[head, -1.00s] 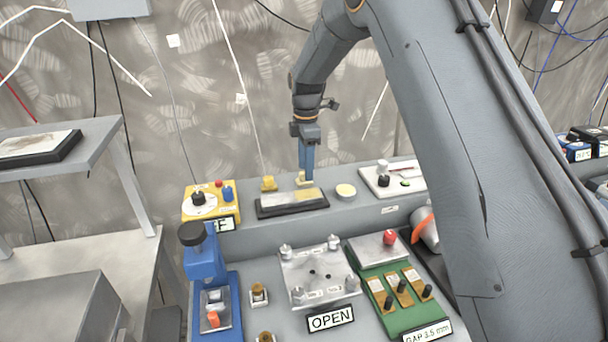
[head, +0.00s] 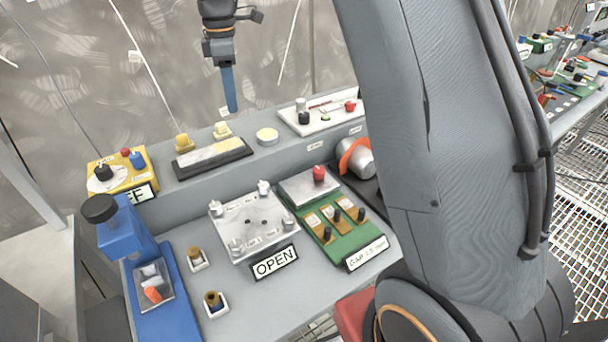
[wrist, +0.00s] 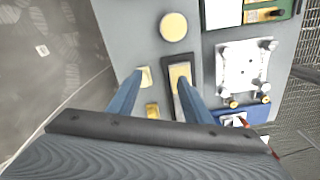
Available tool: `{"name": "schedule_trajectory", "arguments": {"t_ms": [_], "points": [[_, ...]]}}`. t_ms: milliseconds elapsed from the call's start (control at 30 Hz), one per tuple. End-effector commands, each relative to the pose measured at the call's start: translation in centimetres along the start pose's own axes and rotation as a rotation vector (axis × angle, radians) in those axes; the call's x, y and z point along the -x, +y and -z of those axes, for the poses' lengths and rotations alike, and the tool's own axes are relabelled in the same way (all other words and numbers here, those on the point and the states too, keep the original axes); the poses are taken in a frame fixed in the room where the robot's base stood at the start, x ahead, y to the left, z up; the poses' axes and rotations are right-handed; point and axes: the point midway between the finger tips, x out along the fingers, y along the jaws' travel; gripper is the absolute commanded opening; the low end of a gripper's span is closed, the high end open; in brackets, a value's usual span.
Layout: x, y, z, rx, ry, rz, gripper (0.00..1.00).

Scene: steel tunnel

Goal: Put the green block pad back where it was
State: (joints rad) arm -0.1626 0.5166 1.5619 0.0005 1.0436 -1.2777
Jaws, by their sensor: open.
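No loose pad that is clearly green shows. A pale yellow block (head: 222,131) stands at the back edge of the grey bench, behind a black tray with a pale pad (head: 211,157). A second, deeper yellow block (head: 183,143) stands to its left. The green board (head: 348,222) with several small switches lies on the lower bench. My gripper (head: 230,110) is above the pale block, apart from it. In the wrist view my gripper (wrist: 161,75) is open and empty, with the pale block (wrist: 145,76) by the left finger and the tray (wrist: 180,90) by the right.
A round cream disc (head: 267,136) and a white panel with knobs (head: 323,112) are right of the tray. A yellow box (head: 121,171) and blue press (head: 128,236) stand left. A metal plate with posts (head: 252,222) sits in front, by the OPEN sign (head: 275,262).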

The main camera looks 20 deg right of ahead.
Motion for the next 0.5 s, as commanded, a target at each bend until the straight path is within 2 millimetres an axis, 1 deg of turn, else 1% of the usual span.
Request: {"name": "schedule_trajectory", "arguments": {"t_ms": [33,167,200,267,300,367,400,500], "points": [[-0.5,-1.9,-1.7,-0.112,0.001,-0.003,0.45],[-2.2,-7.0,-5.3,-0.429,0.010,-0.021,0.45],[-2.9,-8.8,-6.4,-0.529,0.014,-0.027,0.45],[-3.8,-11.7,-8.1,-0.682,0.020,-0.035,0.45],[-4.4,-13.7,-9.1,-0.781,0.025,-0.039,0.45],[-5.3,-16.6,-10.5,-0.926,0.032,-0.045,0.45],[-5.9,-18.5,-11.2,-1.014,0.038,-0.049,0.45],[-7.2,-22.7,-12.9,-1.206,0.050,-0.056,0.45]]}}
